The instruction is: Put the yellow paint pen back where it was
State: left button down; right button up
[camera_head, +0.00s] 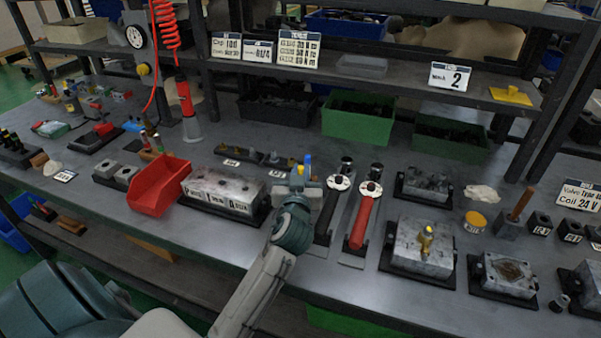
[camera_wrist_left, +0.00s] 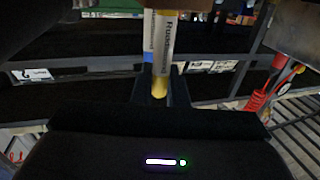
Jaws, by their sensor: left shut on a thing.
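My left gripper (camera_head: 303,178) reaches in from the bottom and is above the bench, just right of the stamped metal block. It is shut on the yellow paint pen (camera_wrist_left: 161,55). In the left wrist view the pen stands upright between the fingers, with a pale printed label and a yellow lower end. A blue strip shows beside it. In the head view a small blue piece (camera_head: 308,160) shows at the gripper, and the pen is mostly hidden. A wooden holder (camera_head: 152,154) with pens stands behind the red bin. My right gripper is not in view.
A red bin (camera_head: 158,186) and the stamped metal block (camera_head: 224,192) are left of my gripper. Two torque-type tools, one with a red handle (camera_head: 361,224), lie to the right. A valve block with a brass fitting (camera_head: 425,243) is further right. Shelf bins stand behind.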

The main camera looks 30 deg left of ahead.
pick_arm(q)
jog(key=shift+f, duration=0.1)
jog(key=c, duration=1.8)
grip_release()
jog(key=o, duration=0.4)
jog(key=shift+c, duration=0.2)
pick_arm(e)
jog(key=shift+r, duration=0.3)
pick_arm(q)
jog(key=shift+s+d, duration=0.2)
jog(key=shift+s, duration=0.25)
jog(key=b+v, duration=0.1)
jog(key=v, duration=1)
jog(key=shift+b, duration=0.4)
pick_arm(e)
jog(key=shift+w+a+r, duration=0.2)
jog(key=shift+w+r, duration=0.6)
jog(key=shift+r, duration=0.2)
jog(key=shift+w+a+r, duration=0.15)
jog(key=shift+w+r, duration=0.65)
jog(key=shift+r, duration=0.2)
